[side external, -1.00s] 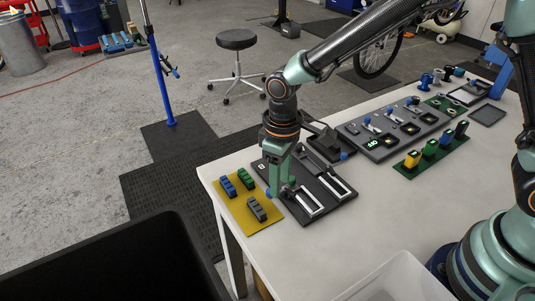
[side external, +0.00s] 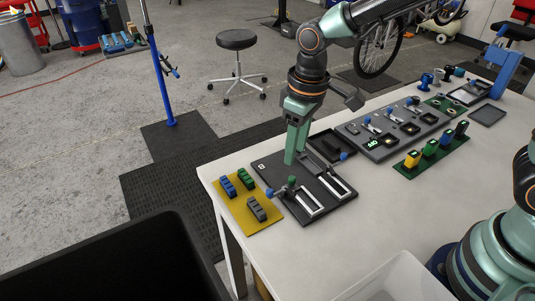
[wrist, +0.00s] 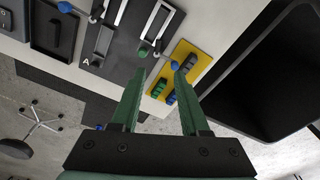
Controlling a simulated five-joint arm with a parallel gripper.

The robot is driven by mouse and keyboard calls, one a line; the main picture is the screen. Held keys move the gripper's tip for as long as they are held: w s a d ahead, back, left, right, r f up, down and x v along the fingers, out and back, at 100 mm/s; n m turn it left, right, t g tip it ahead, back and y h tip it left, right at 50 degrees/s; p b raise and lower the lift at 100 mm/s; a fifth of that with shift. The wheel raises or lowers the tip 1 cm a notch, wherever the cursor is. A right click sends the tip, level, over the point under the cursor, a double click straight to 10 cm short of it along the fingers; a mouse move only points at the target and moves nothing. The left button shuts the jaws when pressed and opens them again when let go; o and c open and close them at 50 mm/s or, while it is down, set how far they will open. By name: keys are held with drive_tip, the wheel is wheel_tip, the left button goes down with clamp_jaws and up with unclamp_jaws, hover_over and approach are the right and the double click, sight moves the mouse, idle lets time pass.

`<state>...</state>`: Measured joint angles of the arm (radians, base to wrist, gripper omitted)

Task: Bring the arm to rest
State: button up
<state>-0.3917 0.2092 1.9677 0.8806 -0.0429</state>
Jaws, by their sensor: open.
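My gripper (side external: 291,159) is above the dark fixture board (side external: 338,207) on the white table, its green fingers pointing down. In the wrist view the two green fingers (wrist: 156,95) stand apart with nothing between them. Beyond the fingertips, the wrist view shows the fixture board (wrist: 127,49) with a green knob and a blue knob near its edge. My arm reaches in from the right and is raised over the table.
A yellow mat (side external: 239,212) with blue, green and grey blocks lies at the table's left corner. A grey board (side external: 381,143) and a green board (side external: 416,168) lie farther right. A black bin (side external: 120,262) and a translucent bin (side external: 394,287) stand in front.

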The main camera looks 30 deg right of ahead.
drive_tip(key=s+d+r+m+t, duration=0.2)
drive_tip(key=s+d+r, duration=0.2)
drive_tip(key=d, duration=0.3)
drive_tip(key=s+d+r+m+t, duration=0.2)
drive_tip(key=s+d+r+m, duration=0.1)
drive_tip(key=d+r, duration=0.3)
drive_tip(key=shift+s+d+r+t, duration=0.25)
drive_tip(key=shift+s+d, duration=0.35)
drive_tip(key=shift+d, duration=0.55)
